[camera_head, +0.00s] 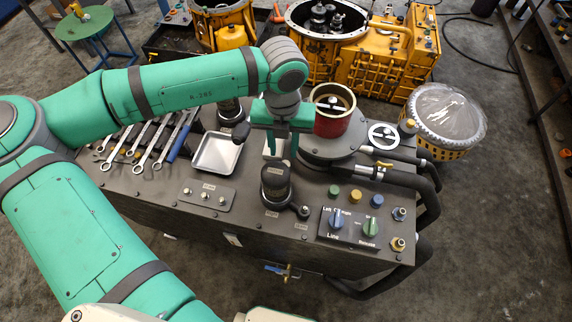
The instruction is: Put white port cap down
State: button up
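My gripper (283,145) hangs over the middle of the dark workbench (150,193), pointing down between the silver tray (217,153) and the red cylinder (333,118). Its fingers are small and seen from above and behind, so I cannot tell whether they are apart or closed on something. A small pale patch (271,151) shows beside the fingers; I cannot tell if it is a tray or part of a cap. I cannot make out the white port cap for certain.
Several wrenches (152,143) lie at the left. A black lever post (276,183) stands in front of the gripper. Green (334,190), yellow (356,195) and blue (377,200) caps sit near the control panel (350,228). Yellow gearbox housings (385,65) stand behind.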

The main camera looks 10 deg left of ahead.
jog(key=f, duration=0.9)
jog(key=shift+w+d+f, duration=0.15)
jog(key=shift+w+f, duration=0.15)
jog(key=shift+w, duration=0.05)
grip_shut()
